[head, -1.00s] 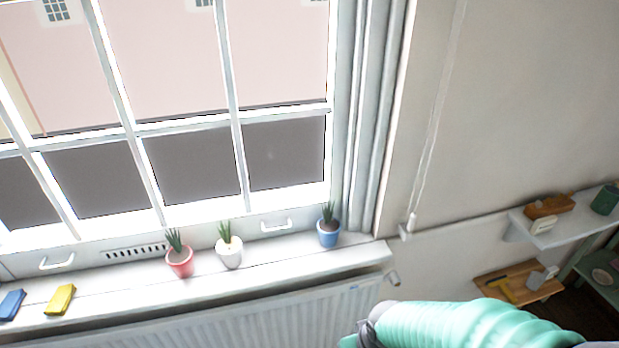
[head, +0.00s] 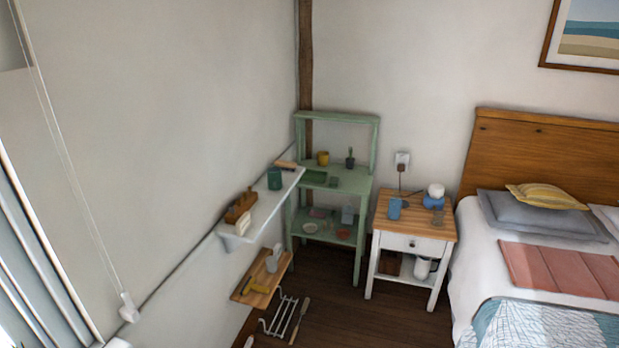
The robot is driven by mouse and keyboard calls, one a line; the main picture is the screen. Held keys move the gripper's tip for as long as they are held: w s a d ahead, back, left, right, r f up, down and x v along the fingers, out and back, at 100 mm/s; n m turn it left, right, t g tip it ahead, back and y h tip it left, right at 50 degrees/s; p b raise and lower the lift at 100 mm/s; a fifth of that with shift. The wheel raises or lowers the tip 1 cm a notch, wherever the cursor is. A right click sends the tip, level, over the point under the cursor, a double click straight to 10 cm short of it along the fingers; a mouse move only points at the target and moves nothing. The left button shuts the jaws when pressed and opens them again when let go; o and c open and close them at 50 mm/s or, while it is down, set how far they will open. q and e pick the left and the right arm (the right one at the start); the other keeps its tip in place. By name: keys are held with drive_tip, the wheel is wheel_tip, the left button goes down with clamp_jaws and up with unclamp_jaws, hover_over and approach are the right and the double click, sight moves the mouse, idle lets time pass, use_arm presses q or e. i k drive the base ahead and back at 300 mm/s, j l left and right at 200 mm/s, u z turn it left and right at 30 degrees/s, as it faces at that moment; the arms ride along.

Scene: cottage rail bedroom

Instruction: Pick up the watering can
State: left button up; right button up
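I cannot pick out a watering can for certain in the head view. A small white vessel (head: 422,268), perhaps a jug or can, stands on the lower shelf of the white bedside table. A small pale object (head: 274,258) sits on the low wooden wall shelf, too small to identify. A pale bottle-like item (head: 347,214) stands on the middle part of the green shelf unit. Neither of my grippers is in view.
The green shelf unit (head: 377,148) stands in the corner, beside the bedside table (head: 440,246) and bed (head: 476,260). A white wall shelf (head: 262,212) juts out above the wooden one (head: 247,297). A white rack (head: 283,318) is near the dark floor (head: 340,315).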

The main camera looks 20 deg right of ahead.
sight(273, 173)
drive_tip(key=z, duration=0.35)
drive_tip(key=i+l+u, duration=0.5)
drive_tip(key=i+l, duration=0.85)
drive_tip(key=l, duration=0.15)
